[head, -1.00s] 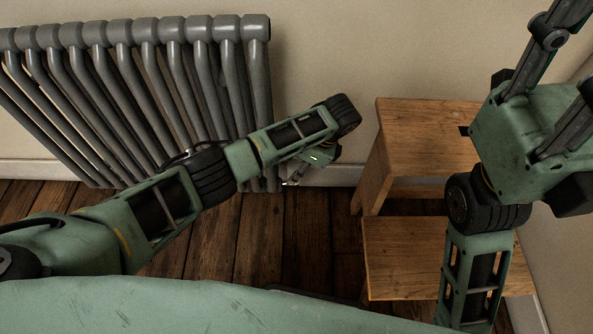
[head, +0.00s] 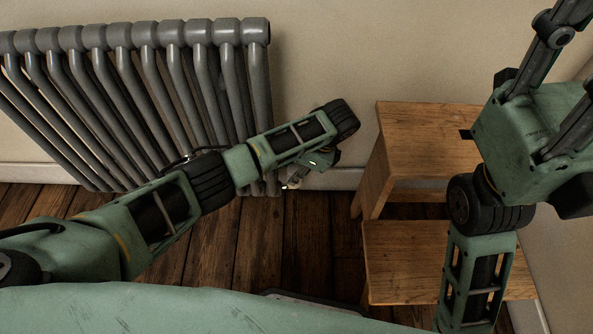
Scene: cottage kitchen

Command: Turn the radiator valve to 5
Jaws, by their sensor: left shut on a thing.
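The grey column radiator (head: 150,90) stands against the wall at the upper left. My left arm reaches across to its lower right end. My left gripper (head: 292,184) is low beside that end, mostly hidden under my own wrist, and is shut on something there. The radiator valve and its numbers are hidden behind my arm and gripper, so I cannot read its setting. My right gripper (head: 552,75) is raised at the upper right; its fingers run out of the picture, so its opening cannot be judged.
A wooden step stool (head: 420,140) with two treads stands right of the radiator, close to my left gripper and below my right arm. The dark plank floor (head: 310,240) between radiator and stool is clear. A skirting board (head: 335,178) runs along the wall.

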